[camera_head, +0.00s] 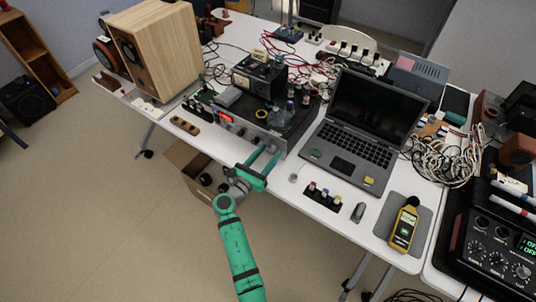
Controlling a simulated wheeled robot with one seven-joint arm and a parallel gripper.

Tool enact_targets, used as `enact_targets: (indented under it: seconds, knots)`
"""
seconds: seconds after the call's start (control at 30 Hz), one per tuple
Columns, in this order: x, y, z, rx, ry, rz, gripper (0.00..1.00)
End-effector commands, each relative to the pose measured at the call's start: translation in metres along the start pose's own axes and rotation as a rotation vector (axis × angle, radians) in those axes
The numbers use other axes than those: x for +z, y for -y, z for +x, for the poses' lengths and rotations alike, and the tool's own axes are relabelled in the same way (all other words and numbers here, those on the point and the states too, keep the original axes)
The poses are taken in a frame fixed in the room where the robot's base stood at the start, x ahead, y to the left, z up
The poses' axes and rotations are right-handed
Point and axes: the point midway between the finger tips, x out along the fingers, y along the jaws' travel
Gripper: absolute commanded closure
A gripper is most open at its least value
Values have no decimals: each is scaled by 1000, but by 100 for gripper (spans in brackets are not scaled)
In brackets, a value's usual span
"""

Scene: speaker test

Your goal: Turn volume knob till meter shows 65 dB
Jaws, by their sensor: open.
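A low amplifier-like unit (283,134) with a small red display (226,117) stands near the table's front edge. Small knobs show on its front panel, but I cannot tell which is the volume knob. My gripper (268,149), with green fingers, is open and points at the right part of that panel. The fingers hide part of the panel; whether they touch or surround a knob is too small to tell. A yellow sound meter (405,229) lies on a grey mat (423,214) at the front right. Its reading is too small to make out.
An open laptop (345,160) sits right of the unit. A wooden speaker (160,50) stands at the back left. A small black block with colored knobs (322,196) lies near the front edge. A cardboard box (180,157) is on the floor below.

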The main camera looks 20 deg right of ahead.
Motion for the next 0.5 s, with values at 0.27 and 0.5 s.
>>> enact_targets:
  seconds: [0.27, 0.5]
  knots:
    - [0, 0, 0, -1, 0, 0, 94]
    - [0, 0, 0, 0, 0, 104, 94]
